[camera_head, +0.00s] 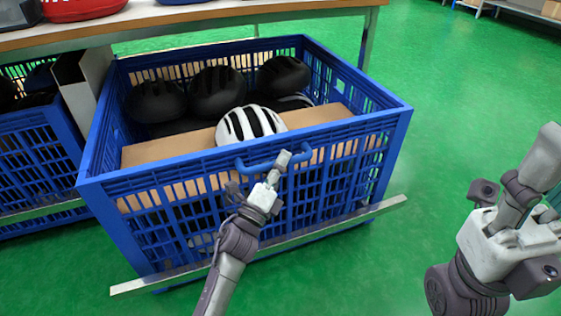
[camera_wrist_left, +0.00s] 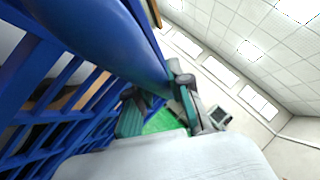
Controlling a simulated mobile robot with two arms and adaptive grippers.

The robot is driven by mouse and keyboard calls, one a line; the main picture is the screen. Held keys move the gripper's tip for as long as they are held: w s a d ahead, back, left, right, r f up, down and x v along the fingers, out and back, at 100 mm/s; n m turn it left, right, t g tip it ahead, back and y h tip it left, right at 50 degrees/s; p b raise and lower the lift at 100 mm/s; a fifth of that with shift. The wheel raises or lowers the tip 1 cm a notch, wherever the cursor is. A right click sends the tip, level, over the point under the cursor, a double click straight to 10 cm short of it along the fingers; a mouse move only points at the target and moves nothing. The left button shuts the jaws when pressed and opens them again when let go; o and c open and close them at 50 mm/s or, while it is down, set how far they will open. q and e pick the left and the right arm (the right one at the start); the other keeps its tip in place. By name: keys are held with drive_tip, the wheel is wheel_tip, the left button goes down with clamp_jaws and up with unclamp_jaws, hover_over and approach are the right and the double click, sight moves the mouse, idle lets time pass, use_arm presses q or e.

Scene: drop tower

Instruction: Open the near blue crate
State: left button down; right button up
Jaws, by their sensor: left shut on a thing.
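The near blue crate (camera_head: 150,185) is a large slatted plastic bin below the table edge. It holds several black helmets (camera_head: 215,92), a black-and-white helmet (camera_head: 250,124) and a brown cardboard divider (camera_head: 170,150). A blue bar handle (camera_head: 250,166) runs along its near side, just below the rim. My left gripper (camera_head: 281,164) is shut on this handle. In the left wrist view the blue bar (camera_wrist_left: 105,40) passes close by the fingers (camera_wrist_left: 165,105). My right gripper (camera_head: 510,235) is at the right, away from the crate; its fingers cannot be made out clearly.
A table (camera_head: 180,20) with a red item (camera_head: 80,8) spans the back, above the crate. Another blue crate (camera_head: 38,150) stands at the left. A pale rail (camera_head: 340,222) runs along the crate's low front. The green floor (camera_head: 450,100) at the right is clear.

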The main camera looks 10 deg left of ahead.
use_arm(q)
drive_tip(key=c, duration=1.2)
unclamp_jaws()
drive_tip(key=shift+f, duration=0.1)
drive_tip(key=shift+o, duration=0.7)
drive_tip(key=v, duration=1.2)
drive_tip(key=shift+a, duration=0.1)
